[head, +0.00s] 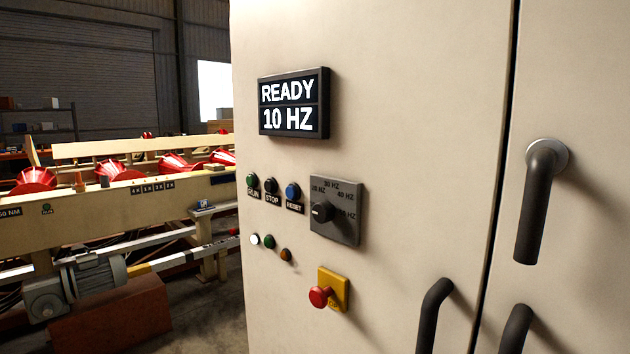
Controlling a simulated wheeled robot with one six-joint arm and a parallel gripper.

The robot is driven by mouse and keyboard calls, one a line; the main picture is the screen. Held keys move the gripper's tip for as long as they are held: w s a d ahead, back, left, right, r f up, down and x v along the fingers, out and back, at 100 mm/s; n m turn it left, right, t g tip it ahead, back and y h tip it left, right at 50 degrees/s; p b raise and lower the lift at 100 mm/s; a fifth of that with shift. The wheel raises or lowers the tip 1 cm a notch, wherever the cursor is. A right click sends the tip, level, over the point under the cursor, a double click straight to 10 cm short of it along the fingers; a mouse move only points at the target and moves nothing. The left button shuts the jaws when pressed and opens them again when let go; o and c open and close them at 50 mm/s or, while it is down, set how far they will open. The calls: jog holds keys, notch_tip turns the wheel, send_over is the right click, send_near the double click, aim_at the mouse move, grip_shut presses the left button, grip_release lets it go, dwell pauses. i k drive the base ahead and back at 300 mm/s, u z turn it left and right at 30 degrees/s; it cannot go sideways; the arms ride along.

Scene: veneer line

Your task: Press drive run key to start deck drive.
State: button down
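The drive cabinet (400,60) is cream and fills the right side of the head view. Its green key (252,181) sits at the left of a row of three, above a small label that is hard to read, probably RUN. To its right are a black STOP key (271,185) and a blue RESET key (292,191). The display (294,103) reads READY and 10 HZ. My gripper is not in view.
A rotary Hz selector (322,211) is right of the keys. A red mushroom button (319,297) protrudes below. A white lamp (255,239) looks lit; green (269,241) and amber lamps sit beside it. Black handles (537,200) stick out right. The roller deck (120,200) stands left.

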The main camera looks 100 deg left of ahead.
aim_at(250, 180)
jog(key=k, duration=1.55)
jog(key=u, duration=2)
jog(key=i, duration=0.5)
